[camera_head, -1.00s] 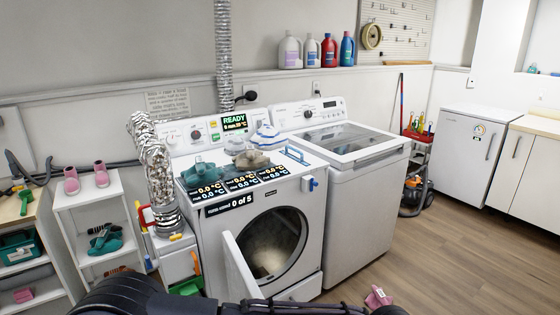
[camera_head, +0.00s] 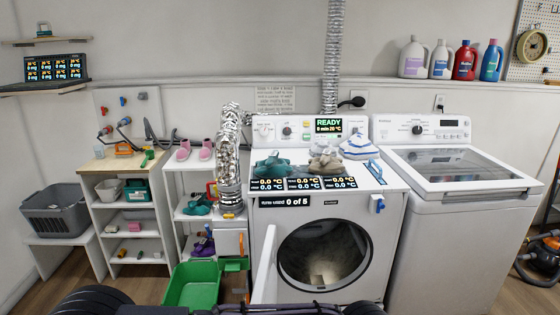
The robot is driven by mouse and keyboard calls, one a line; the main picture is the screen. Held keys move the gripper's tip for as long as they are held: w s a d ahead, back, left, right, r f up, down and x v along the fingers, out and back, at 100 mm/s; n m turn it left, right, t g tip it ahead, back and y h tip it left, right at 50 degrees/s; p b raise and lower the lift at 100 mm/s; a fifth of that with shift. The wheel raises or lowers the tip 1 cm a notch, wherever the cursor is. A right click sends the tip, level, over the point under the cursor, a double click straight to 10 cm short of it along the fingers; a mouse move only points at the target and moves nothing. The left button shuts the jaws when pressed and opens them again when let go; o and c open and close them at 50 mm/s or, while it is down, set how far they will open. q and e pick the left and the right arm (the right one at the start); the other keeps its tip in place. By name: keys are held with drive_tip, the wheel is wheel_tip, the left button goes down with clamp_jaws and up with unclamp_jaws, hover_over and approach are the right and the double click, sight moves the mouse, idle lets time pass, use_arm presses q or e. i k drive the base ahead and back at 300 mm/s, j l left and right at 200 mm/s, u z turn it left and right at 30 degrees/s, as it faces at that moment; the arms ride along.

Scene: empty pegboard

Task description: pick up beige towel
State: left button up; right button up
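A crumpled beige towel (camera_head: 324,161) lies on top of the front-loading dryer (camera_head: 382,222), above the small temperature displays. A teal towel (camera_head: 271,169) lies to its left and a white towel with blue stripes (camera_head: 358,149) to its right. The dryer door (camera_head: 266,268) stands open toward me. Something pale beige (camera_head: 326,272) is inside the drum; I cannot tell what it is. Dark parts of my own body show along the bottom edge. Neither gripper can be made out in the view.
A top-loading washer (camera_head: 450,245) stands right of the dryer. A green bin (camera_head: 193,287) is on the floor left of the open door. Shelves (camera_head: 127,262) and a grey basket (camera_head: 58,212) stand at the left. Detergent bottles (camera_head: 440,60) are on the ledge.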

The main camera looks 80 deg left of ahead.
sight(324, 166)
drive_tip(key=i+j+u, duration=0.15)
drive_tip(key=u, duration=0.3)
drive_tip(key=i+u, duration=0.4)
drive_tip(key=i+j+u, duration=0.1)
drive_tip(key=u, duration=0.35)
drive_tip(key=i+l+u, duration=0.15)
drive_tip(key=i+u, duration=0.15)
drive_tip(key=u, duration=0.15)
drive_tip(key=i+l+u, duration=0.15)
drive_tip(key=u, duration=0.3)
drive_tip(key=i+l+u, duration=0.4)
drive_tip(key=k+j, duration=0.1)
